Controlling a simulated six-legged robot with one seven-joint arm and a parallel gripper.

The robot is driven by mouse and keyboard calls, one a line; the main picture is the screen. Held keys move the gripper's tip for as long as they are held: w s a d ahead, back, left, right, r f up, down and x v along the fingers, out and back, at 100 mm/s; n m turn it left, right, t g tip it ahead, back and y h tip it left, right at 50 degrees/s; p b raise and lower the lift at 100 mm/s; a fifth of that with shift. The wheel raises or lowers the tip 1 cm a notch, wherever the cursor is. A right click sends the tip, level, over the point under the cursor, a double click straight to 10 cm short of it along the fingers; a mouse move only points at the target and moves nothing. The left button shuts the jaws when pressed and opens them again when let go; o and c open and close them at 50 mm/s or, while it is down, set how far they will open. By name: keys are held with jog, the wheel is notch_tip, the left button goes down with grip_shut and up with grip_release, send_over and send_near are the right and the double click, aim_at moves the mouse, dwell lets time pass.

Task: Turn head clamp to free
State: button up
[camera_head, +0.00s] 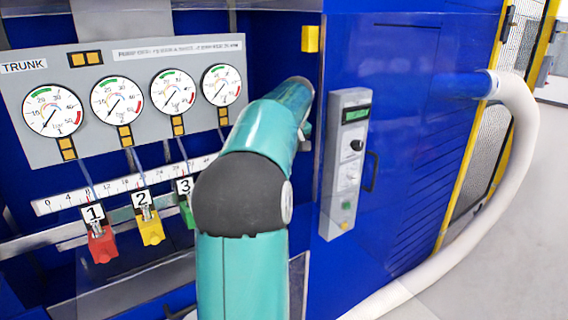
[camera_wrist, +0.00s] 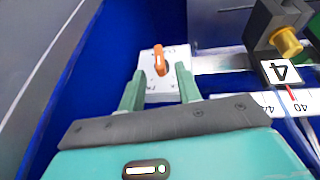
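The head clamp appears in the wrist view as an orange lever (camera_wrist: 160,60) on a white block (camera_wrist: 172,92) with small markings, too small to read. The lever points roughly up and down in the picture. My gripper (camera_wrist: 160,80) is open, its two green fingers apart. In the picture the lever stands between and just beyond the fingertips, and neither finger is seen touching it. In the head view my teal arm covers the area right of clamp 3, so the lever and gripper are hidden there.
A black clamp with a brass knob (camera_wrist: 286,42) and a label 4 (camera_wrist: 281,72) sits right of the lever. In the head view, the red (camera_head: 102,245) and yellow (camera_head: 150,228) clamps hang left of my arm. A grey control box (camera_head: 345,165) stands to its right.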

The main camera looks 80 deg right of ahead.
jog(key=v, duration=0.9)
jog(key=shift+w+f, duration=0.1)
jog(key=shift+w, duration=0.1)
jog(key=c, duration=0.6)
jog(key=w+a+f+g+h, duration=0.1)
jog(key=w+a, duration=0.1)
jog(key=w+a+f+m+g+h, duration=0.1)
jog(key=w+a, duration=0.2)
jog(key=w+a+f+h, duration=0.1)
jog(key=w+a, duration=0.1)
jog(key=shift+w+a+m+g+h, duration=0.2)
jog(key=shift+m+g+h, duration=0.1)
jog(key=shift+g, duration=0.1)
grip_shut()
jog(key=s+d+f, duration=0.3)
jog(key=d+f, duration=0.4)
jog(key=d, duration=0.2)
